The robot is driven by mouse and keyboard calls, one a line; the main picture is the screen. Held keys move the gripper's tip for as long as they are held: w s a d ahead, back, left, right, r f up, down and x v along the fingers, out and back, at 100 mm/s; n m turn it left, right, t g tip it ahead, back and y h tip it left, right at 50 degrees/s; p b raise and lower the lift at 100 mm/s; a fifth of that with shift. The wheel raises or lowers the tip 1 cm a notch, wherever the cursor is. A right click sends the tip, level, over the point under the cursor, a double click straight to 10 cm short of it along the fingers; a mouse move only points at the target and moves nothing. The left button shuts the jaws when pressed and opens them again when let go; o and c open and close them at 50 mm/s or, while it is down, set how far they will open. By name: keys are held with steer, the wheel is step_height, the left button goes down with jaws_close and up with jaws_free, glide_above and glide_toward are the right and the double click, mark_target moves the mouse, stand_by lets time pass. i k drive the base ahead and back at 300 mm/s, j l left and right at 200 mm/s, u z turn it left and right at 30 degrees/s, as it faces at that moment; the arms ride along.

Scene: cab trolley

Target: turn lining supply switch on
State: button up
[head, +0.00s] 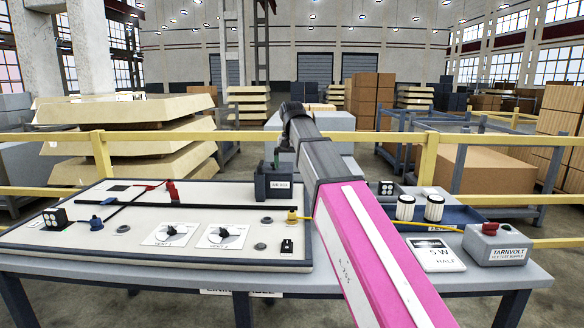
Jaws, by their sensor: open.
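The grey supply box (497,246), labelled TARNVOLT, stands at the right end of the table, with a red part (490,229) on its top. A small black switch (287,247) sits at the front right of the pale panel (140,255). No readable label tells which of these is the lining supply switch, and neither one's on or off position can be read. My pink and grey arm crosses the middle of the view, over the table. My gripper does not show; the far end of the arm is hidden behind its own links.
Two round vent knobs (223,235), a red lever (173,190) and a dark box (273,186) stand on the panel. A yellow rail (460,138) runs behind the table.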

mark_target(490, 229)
steer(key=k, duration=1)
